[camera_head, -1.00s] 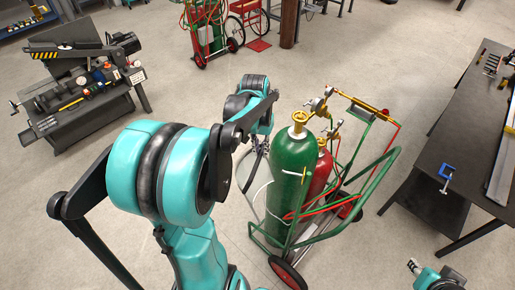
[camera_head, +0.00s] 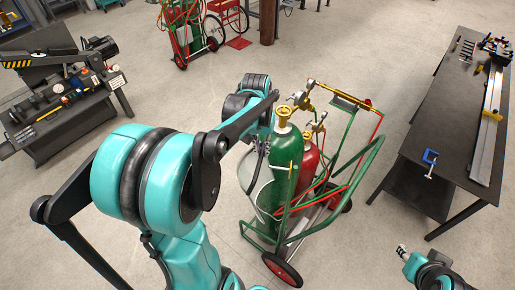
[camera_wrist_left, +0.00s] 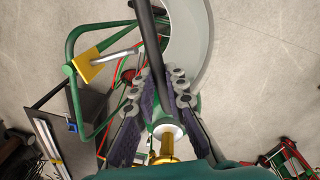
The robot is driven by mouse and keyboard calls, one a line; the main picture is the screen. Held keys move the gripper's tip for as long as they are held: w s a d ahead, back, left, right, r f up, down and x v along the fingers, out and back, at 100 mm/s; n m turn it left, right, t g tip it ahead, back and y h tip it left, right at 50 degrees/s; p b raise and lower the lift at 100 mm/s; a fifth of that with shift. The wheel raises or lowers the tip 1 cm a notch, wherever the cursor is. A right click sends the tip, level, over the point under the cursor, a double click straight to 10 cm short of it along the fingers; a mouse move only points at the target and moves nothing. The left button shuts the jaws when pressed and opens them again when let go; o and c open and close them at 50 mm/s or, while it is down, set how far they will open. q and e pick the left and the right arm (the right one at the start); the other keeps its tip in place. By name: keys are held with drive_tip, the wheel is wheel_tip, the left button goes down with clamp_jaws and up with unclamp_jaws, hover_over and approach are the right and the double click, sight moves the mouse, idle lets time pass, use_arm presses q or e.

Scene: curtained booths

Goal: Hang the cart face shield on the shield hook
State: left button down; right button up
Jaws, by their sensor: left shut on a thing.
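My left gripper (camera_head: 262,150) is behind the green cylinder's left side in the head view, partly hidden by my own arm. In the left wrist view its fingers (camera_wrist_left: 157,92) close on a dark band of the face shield. The shield's pale, see-through curved visor (camera_head: 249,178) hangs below the gripper, beside the green cylinder, which hides part of it. The visor also shows at the top of the left wrist view (camera_wrist_left: 200,45). I cannot make out the shield hook for certain. My right gripper (camera_head: 402,251) is at the lower right, apart from everything; its jaws are too small to judge.
The cart (camera_head: 352,185) carries a green cylinder (camera_head: 284,160) and a red cylinder (camera_head: 308,165) with valves and hoses close to the left gripper. A dark workbench (camera_head: 440,130) with a blue clamp (camera_head: 430,160) stands right. A machine (camera_head: 65,100) stands left.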

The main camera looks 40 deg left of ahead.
use_arm(q)
drive_tip(key=shift+w+d+f+b, duration=0.3)
drive_tip(key=shift+d+b, duration=0.05)
drive_tip(key=shift+d, duration=0.25)
drive_tip(key=shift+w+d+f+b, duration=0.25)
drive_tip(key=shift+d+f+b, duration=0.1)
drive_tip(key=shift+d, duration=0.25)
drive_tip(key=shift+w+d+f+b, duration=0.3)
drive_tip(key=shift+d, duration=0.3)
drive_tip(key=c, duration=1.5)
unclamp_jaws()
drive_tip(key=shift+o, duration=0.2)
drive_tip(key=shift+r, duration=0.1)
wheel_tip(320, 180, up, 8)
drive_tip(key=shift+s+a, duration=0.15)
drive_tip(key=shift+a, duration=0.05)
